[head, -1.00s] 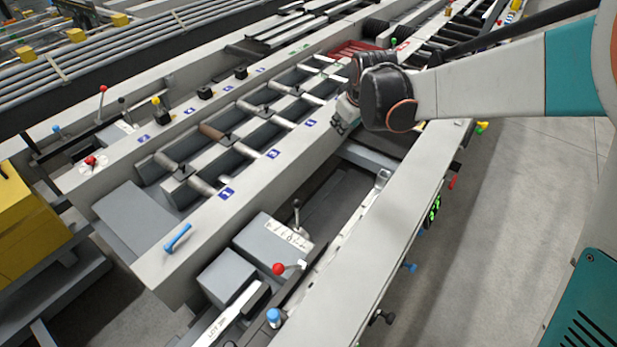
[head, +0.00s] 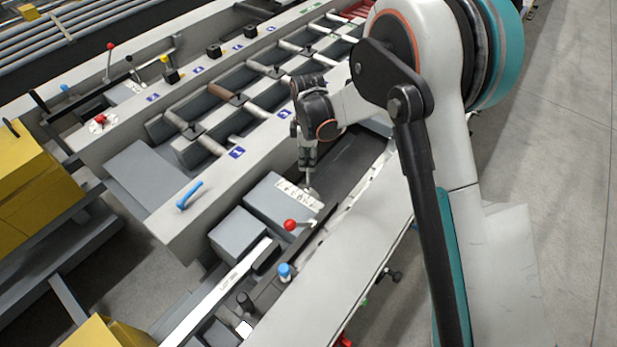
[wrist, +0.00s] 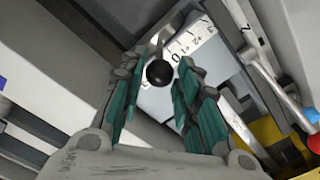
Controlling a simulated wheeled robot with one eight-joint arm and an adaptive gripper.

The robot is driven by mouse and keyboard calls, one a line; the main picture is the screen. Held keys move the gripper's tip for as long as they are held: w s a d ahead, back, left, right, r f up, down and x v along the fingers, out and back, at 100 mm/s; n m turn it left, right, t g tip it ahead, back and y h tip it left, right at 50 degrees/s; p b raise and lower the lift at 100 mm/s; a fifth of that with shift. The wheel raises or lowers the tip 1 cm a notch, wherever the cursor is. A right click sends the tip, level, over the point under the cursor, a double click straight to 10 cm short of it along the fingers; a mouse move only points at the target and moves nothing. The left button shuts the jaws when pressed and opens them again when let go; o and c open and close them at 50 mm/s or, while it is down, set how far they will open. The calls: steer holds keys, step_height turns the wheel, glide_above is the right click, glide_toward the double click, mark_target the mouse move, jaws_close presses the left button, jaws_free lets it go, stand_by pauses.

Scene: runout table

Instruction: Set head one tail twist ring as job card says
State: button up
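My gripper (head: 308,180) is open and points down over the plate on the near grey box (head: 262,196). In the wrist view a black ball knob (wrist: 160,73) on a thin lever lies between the fingertips (wrist: 160,66), with a small gap on each side. The white scale plate (wrist: 190,43) behind it shows 0, +1 and +2; the knob is by the 0 end. In the head view my gripper hides the lever, and part of the scale plate (head: 294,192) shows. A blue plate (head: 237,153) marked 1 is on the beam. I cannot make out a job card setting.
A blue handle (head: 189,195) is on the beam's end. A white strip (head: 240,275) with LOT lettering and a blue-capped knob (head: 285,271) lie nearer. A pale rail (head: 335,275) runs along the right.

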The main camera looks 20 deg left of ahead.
steer(key=b, duration=0.2)
glide_above(308, 189)
steer(key=f, duration=0.9)
steer(key=shift+w, duration=0.35)
steer(key=shift+r, duration=0.1)
steer(key=shift+c, duration=0.2)
jaws_close()
